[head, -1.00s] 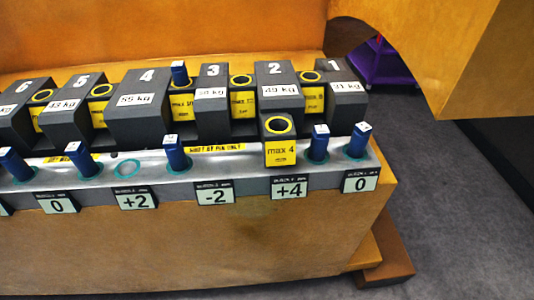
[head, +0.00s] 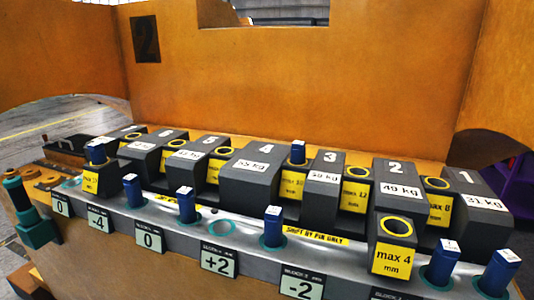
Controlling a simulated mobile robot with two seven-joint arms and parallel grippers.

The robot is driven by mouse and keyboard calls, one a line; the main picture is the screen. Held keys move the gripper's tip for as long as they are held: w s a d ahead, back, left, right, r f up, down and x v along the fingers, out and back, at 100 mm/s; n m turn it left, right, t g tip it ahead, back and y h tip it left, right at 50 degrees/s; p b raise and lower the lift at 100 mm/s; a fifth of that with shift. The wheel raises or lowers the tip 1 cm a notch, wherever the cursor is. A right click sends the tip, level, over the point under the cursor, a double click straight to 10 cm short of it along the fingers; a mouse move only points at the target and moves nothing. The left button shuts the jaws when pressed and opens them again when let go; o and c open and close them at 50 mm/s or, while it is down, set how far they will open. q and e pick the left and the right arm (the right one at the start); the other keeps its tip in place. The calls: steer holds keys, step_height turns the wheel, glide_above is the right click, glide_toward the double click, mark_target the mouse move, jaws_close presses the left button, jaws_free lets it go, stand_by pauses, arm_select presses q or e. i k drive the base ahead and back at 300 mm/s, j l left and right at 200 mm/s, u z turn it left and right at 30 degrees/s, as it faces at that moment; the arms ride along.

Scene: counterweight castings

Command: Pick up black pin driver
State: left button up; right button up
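A dark, upright tool with a black grip and green bands (head: 18,194) stands at the far left of the head view, in a teal holder (head: 38,233) at the end of the orange bench. It looks like the black pin driver, but its lower end is hidden in the holder. Neither of my grippers is in view, and nothing is seen touching the tool.
Dark numbered weight blocks (head: 254,172) line the bench, with blue pins (head: 273,228) in the metal rail before them. A black tray (head: 72,149) lies at the back left. An orange wall (head: 300,85) stands behind.

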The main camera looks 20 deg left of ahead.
mark_target(28, 214)
steer(key=u, duration=2.35)
steer(key=i+j, duration=0.1)
steer(key=i+l, duration=0.05)
